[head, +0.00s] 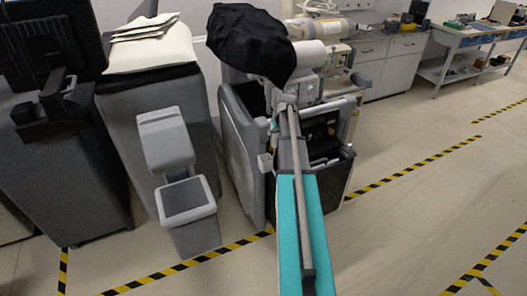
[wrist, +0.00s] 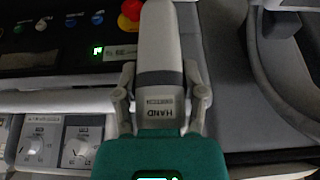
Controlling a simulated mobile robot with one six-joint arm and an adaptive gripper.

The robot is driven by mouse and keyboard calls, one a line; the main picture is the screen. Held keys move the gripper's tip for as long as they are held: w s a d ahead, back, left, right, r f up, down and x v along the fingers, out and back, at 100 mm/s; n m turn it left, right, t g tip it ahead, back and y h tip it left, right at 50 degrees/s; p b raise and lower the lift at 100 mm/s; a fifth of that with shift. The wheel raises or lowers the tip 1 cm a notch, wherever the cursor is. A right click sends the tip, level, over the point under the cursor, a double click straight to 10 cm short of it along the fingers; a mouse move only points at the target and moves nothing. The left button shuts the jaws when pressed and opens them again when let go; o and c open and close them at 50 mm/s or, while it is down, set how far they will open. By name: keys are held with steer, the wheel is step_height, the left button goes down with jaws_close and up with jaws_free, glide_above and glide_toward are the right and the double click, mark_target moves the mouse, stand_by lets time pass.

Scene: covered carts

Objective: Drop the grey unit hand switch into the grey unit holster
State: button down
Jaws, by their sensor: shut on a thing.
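The hand switch (wrist: 162,104), a pale grey body with a dark band and a "HAND SWITCH" label, is between the fingers of my gripper (wrist: 159,72) in the wrist view. My gripper is shut on it, one finger on each side. In the head view my arm reaches to the grey unit (head: 238,150), which has a black cover on top; the gripper and switch are too small or hidden to make out there. A small light grey piece (head: 265,164) sits on the unit's near side; I cannot tell whether it is the holster.
The wrist view shows a dark panel with coloured buttons, a red and yellow knob (wrist: 130,14) and white dials (wrist: 78,150). A curved grey rail (wrist: 270,85) lies at right. A grey cart (head: 150,100) stands left of the unit. The floor at right (head: 400,220) is clear.

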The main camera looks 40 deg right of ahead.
mark_target(265, 141)
steer(key=shift+w+a+f+b, duration=0.45)
steer(key=shift+f+b, duration=0.15)
steer(key=shift+f, duration=0.15)
steer(key=shift+w+a+f+b, duration=0.4)
steer(key=shift+f+b, duration=0.25)
steer(key=shift+f, duration=0.1)
steer(key=shift+w+a+f+b, duration=0.45)
steer(key=shift+f+b, duration=0.15)
steer(key=shift+f, duration=0.15)
steer(key=shift+s, duration=0.1)
steer(key=shift+w+a+f+b, duration=0.25)
steer(key=shift+w+f+b, duration=0.05)
steer(key=shift+f+b, duration=1.7)
steer(key=shift+f+b, duration=0.6)
steer(key=shift+c, duration=0.8)
jaws_free()
steer(key=shift+r, duration=0.2)
